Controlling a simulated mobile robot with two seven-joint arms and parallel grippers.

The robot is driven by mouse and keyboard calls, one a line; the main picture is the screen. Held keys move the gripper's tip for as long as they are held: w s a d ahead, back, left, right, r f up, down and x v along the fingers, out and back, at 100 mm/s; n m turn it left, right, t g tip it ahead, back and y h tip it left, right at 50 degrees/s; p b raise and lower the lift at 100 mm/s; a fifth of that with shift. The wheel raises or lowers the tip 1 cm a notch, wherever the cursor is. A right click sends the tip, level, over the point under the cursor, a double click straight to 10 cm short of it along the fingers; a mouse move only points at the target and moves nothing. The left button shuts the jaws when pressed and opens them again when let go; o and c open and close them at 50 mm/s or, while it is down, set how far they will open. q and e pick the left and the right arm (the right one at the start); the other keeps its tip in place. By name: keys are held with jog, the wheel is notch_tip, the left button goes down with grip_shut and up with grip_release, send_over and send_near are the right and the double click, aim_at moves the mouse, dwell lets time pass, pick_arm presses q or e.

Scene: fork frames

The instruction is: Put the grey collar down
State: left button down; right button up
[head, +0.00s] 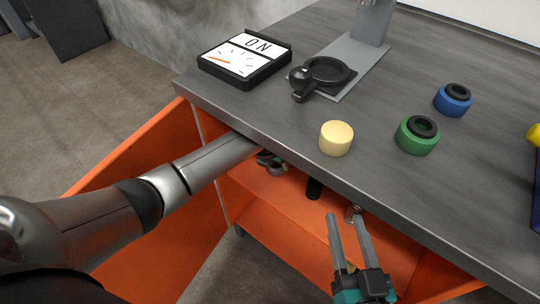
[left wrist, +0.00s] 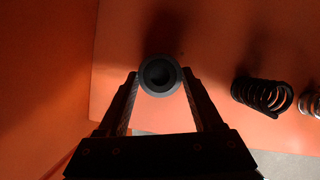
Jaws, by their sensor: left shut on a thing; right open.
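My left arm reaches under the tabletop edge into the orange cabinet. In the left wrist view my left gripper (left wrist: 160,79) is shut on the grey collar (left wrist: 160,91), a round ring with a dark hole, held between the fingertips. The orange shelf (left wrist: 215,45) lies behind it, with a dark shadow above the collar in the picture. I cannot tell whether the collar touches the shelf. In the head view the left gripper (head: 271,162) is partly hidden by the tabletop. My right gripper (head: 346,214) is open and empty in front of the cabinet.
A black spring (left wrist: 262,95) and a silver spring (left wrist: 309,105) are right of the collar. An orange wall (left wrist: 40,80) stands left. On the grey tabletop (head: 300,125) are a yellow cylinder (head: 336,139), green ring (head: 414,140), blue ring (head: 451,102) and ON gauge (head: 238,66).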

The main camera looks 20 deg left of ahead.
pick_arm(q)
jog(key=shift+w+f, duration=0.1)
jog(key=shift+f, duration=0.1)
jog(key=shift+c, duration=0.2)
grip_release()
jog(key=shift+f, duration=0.1)
